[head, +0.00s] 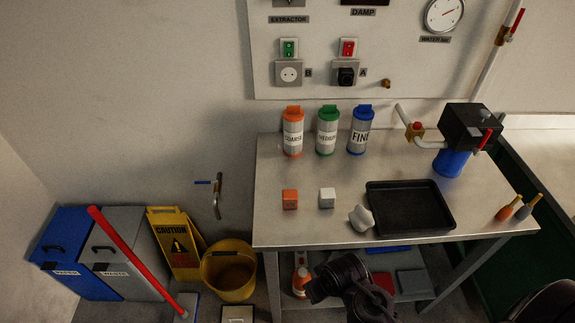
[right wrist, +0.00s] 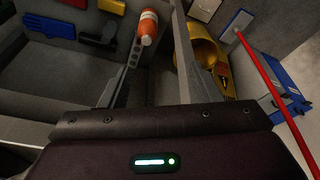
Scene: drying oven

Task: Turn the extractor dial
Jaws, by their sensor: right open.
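The extractor panel (head: 289,3) shows only as a grey lower edge at the top of the head view, above its EXTRACTOR label (head: 289,19). Its dial is cut off by the frame. My right gripper (head: 322,287) is low at the table's front edge, in front of the lower shelf and far below the panel. In the right wrist view the right gripper (right wrist: 158,22) is open, with two grey fingers apart and nothing held. An orange bottle shows beyond them. My left gripper is not in view.
The table (head: 270,220) holds three labelled canisters (head: 327,135), orange and white blocks, a black tray (head: 378,184) and a black device (head: 470,127). Sockets (head: 289,73) and a water gauge (head: 443,14) are on the wall board. A yellow bucket (head: 230,275) and red-handled mop (head: 130,252) stand left.

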